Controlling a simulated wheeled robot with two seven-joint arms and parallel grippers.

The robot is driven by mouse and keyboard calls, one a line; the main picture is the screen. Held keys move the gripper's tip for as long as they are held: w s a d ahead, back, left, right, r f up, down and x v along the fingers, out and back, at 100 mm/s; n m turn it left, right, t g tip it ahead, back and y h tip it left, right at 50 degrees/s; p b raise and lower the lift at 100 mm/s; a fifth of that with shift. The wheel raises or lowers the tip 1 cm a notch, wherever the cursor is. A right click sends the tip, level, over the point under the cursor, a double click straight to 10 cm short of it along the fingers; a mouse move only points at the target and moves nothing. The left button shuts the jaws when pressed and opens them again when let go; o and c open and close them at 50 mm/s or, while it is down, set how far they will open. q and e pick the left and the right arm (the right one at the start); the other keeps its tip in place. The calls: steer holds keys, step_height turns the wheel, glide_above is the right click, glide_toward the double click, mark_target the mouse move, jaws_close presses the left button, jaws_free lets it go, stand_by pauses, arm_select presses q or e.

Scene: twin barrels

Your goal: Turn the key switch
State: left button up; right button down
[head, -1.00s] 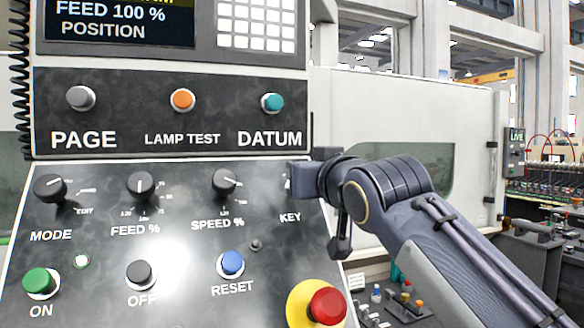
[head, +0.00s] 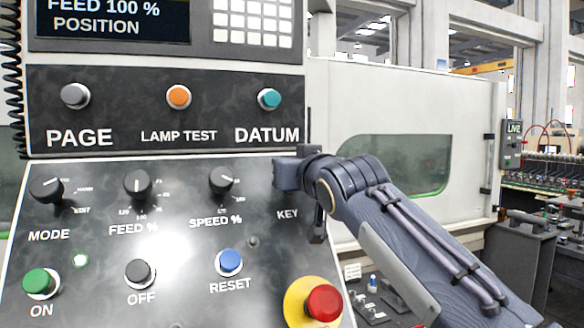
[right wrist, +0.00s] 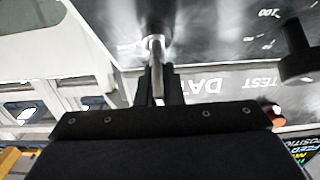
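The key switch is on the lower control panel above the KEY label (head: 288,214). In the head view my right gripper (head: 281,174) covers it. In the right wrist view a silver key (right wrist: 155,52) sticks out from a dark round fitting (right wrist: 154,18) on the panel. The two dark fingers of my right gripper (right wrist: 157,84) stand close together, one on each side of the key, with almost no gap showing. They look shut on it. How far the key is turned cannot be told. My left gripper is not in view.
The SPEED % knob (head: 222,180) is just left of my right gripper. The DATUM button (head: 269,99) is above it. The blue RESET button (head: 229,262) and red emergency button (head: 324,302) are below. A white machine enclosure (head: 405,110) stands behind my right arm.

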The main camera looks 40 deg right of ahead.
steer(key=shift+d, duration=0.1)
steer(key=m+h, duration=0.1)
steer(key=m+g+h, duration=0.1)
steer(key=m, duration=0.1)
steer(key=m+h, duration=0.1)
steer(key=m, duration=0.1)
steer(key=shift+s+d+g+p, duration=0.15)
steer(key=shift+d+g+p, duration=0.15)
steer(key=shift+p, duration=0.05)
steer(key=shift+d+m+g+h+p, duration=0.1)
steer(key=shift+m+g+h+p, duration=0.35)
steer(key=shift+m, duration=0.75)
steer(key=m+g, duration=0.1)
steer(key=m+g+h+p, duration=0.1)
steer(key=m, duration=0.1)
steer(key=m+g+h, duration=0.1)
steer(key=shift+s+d+m+p, duration=0.15)
steer(key=shift+s+m+p, duration=0.1)
steer(key=shift+m+p, duration=0.1)
steer(key=shift+s+f+m+g+p, duration=0.1)
steer(key=shift+f+m+g+p, duration=0.1)
steer(key=shift+m+g+p, duration=0.5)
steer(key=shift+f+m+g+p, duration=0.15)
steer(key=shift+m+g+p, duration=0.2)
steer(key=shift+m, duration=0.6)
steer(key=shift+f, duration=0.1)
steer(key=c, duration=1.6)
jaws_free()
steer(key=shift+o, duration=0.2)
